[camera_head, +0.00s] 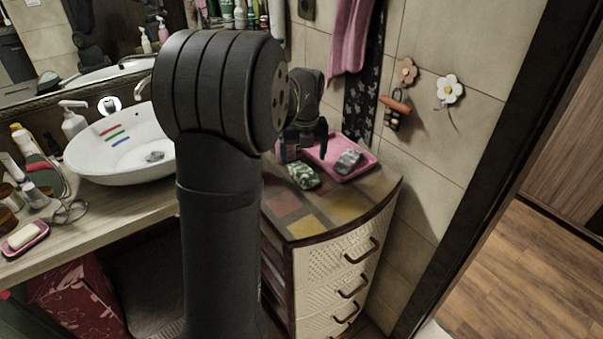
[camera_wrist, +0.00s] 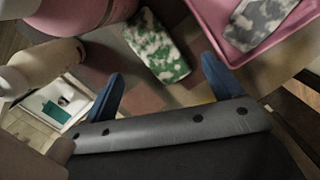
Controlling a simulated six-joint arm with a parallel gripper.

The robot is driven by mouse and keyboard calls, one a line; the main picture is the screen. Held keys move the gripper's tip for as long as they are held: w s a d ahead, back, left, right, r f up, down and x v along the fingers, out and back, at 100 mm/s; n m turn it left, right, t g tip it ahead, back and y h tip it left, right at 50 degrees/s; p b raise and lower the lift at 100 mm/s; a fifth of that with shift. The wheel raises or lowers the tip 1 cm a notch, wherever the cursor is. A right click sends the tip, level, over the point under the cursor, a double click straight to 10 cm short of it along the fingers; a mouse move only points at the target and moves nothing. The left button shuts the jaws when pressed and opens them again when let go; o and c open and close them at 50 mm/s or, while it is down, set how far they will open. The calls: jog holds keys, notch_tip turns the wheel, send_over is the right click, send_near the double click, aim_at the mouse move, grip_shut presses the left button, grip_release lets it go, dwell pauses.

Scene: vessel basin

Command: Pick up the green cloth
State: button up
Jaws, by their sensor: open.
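The green cloth (camera_head: 303,175) is a folded, green-and-white patterned piece on top of the drawer cabinet, beside the front left of a pink tray. In the wrist view the green cloth (camera_wrist: 158,48) lies ahead of my gripper (camera_wrist: 160,88), between the lines of its two blue fingers. My gripper is open and empty, apart from the cloth. In the head view my gripper (camera_head: 306,136) is partly hidden behind my own arm and hangs over the back of the cabinet top.
The pink tray (camera_head: 369,168) holds a grey patterned cloth (camera_head: 348,162). In the wrist view a pale bottle (camera_wrist: 45,66) and a pink container (camera_wrist: 85,14) stand left of the green cloth. A white basin (camera_head: 120,145) is at left; the cabinet's front top (camera_head: 340,208) is clear.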

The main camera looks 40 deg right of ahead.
aim_at(302, 169)
jog(key=shift+w+f, duration=0.2)
jog(key=shift+f, duration=1.3)
jog(key=shift+w+f, duration=0.2)
jog(key=shift+f, duration=1.25)
jog(key=c, duration=1.1)
jog(key=shift+r, duration=0.1)
jog(key=shift+c, duration=0.3)
